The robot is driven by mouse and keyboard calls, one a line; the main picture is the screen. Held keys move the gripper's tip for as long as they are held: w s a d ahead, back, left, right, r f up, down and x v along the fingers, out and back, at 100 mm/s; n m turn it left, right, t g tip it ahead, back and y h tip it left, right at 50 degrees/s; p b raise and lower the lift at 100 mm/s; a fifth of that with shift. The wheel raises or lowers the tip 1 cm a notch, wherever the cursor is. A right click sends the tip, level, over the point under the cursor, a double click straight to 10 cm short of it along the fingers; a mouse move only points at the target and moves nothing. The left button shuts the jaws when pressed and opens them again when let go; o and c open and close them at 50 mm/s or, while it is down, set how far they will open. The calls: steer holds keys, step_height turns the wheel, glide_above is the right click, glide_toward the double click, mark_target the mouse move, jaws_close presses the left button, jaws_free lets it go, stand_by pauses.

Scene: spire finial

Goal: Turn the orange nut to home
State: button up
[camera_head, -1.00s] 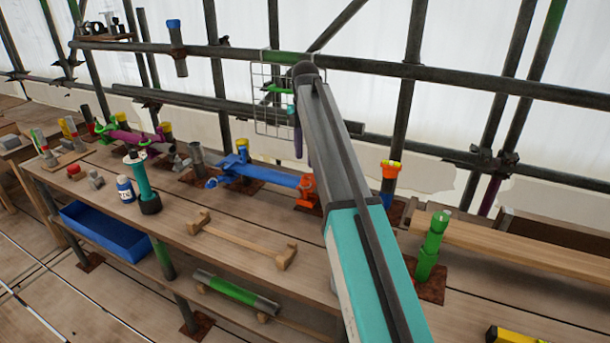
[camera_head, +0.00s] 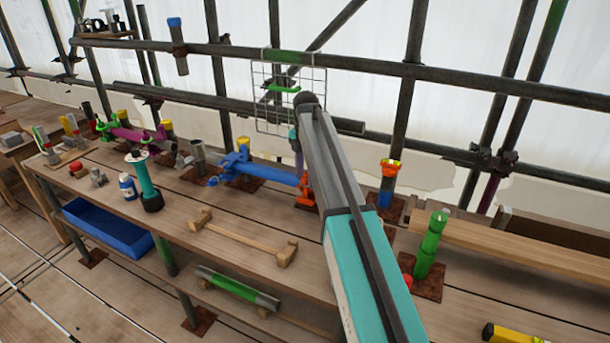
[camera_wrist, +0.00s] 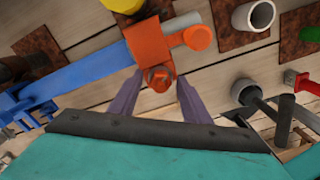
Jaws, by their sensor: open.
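The orange nut (camera_wrist: 160,78) sits on the near side of an orange clamp (camera_wrist: 150,42) in the wrist view. My gripper (camera_wrist: 158,84) has two purple fingers spread apart, one on each side of the nut in the picture. No contact shows, and I cannot tell whether the fingertips are down at the nut's height. In the head view the clamp (camera_head: 305,190) is just left of my arm, and the nut itself is not clear.
A green post (camera_head: 430,245) and an orange-topped blue post (camera_head: 387,182) stand right of my arm. A wooden rack (camera_head: 242,238) lies on the bench in front. Scaffold bars and a wire grid (camera_head: 288,95) rise behind.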

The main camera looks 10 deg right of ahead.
steer(key=c, duration=1)
steer(key=shift+a, duration=0.2)
steer(key=shift+c, duration=0.2)
steer(key=shift+d, duration=0.1)
steer(key=shift+m, duration=0.3)
